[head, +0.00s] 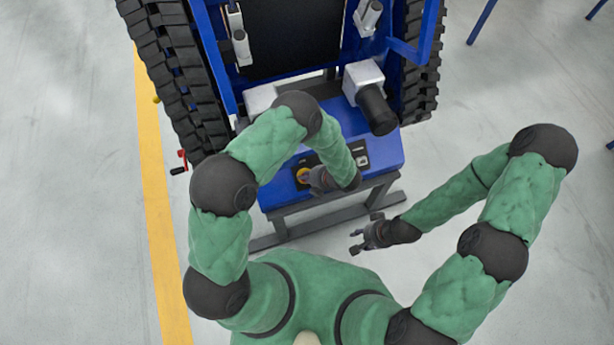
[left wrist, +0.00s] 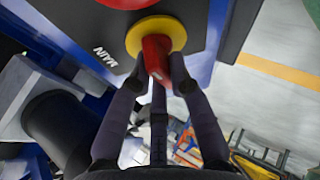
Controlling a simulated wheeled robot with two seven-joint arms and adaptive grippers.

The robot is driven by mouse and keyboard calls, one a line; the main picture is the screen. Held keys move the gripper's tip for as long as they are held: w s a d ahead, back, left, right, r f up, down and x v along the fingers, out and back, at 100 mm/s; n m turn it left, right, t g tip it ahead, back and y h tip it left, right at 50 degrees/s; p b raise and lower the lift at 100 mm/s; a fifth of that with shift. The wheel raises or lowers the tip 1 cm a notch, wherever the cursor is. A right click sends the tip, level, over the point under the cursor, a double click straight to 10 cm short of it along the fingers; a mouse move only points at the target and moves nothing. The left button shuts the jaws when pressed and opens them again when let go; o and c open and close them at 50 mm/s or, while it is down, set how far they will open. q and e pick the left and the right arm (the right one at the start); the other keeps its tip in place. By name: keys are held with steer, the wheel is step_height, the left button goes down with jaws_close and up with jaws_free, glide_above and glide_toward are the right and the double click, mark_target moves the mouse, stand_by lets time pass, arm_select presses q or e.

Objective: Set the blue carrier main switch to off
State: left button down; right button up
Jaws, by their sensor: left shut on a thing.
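The blue carrier (head: 384,150) stands in front of me, with a dark control panel on its blue rear box. The main switch is a red handle (left wrist: 157,55) on a yellow disc (left wrist: 172,30), beside the label MAIN in the left wrist view. The yellow disc also shows in the head view (head: 302,174). My left gripper (left wrist: 157,80) is shut on the red handle, its fingers on both sides of it; in the head view the gripper (head: 317,180) partly covers the panel. My right gripper (head: 364,236) is open and empty, right of and below the box.
A red round part (left wrist: 125,3) sits near the switch on the panel. A grey and black motor (head: 372,98) sits on the box. Black tracks (head: 176,75) flank the carrier. A red crank (head: 180,162) sticks out left.

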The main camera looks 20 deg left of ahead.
arm_select(q)
steer(key=n, duration=0.2)
steer(key=n+g+h, duration=0.1)
steer(key=n, duration=0.1)
steer(key=shift+s+a+h, duration=0.1)
steer(key=shift+h, duration=0.2)
steer(key=n+h+b, duration=0.1)
steer(key=n, duration=0.2)
steer(key=shift+s+f+n, duration=0.1)
steer(key=shift+n, duration=0.2)
steer(key=n+h+b, duration=0.1)
steer(key=n+b, duration=0.1)
steer(key=n, duration=0.1)
steer(key=shift+f+h, duration=0.15)
steer(key=shift+h, duration=0.15)
steer(key=shift+s+n+t+h+b, duration=0.1)
steer(key=shift+n+t+h+b, duration=0.45)
steer(key=shift+n+b, duration=1.25)
steer(key=c, duration=1.1)
jaws_free()
steer(key=shift+c, duration=0.2)
steer(key=shift+r, duration=0.2)
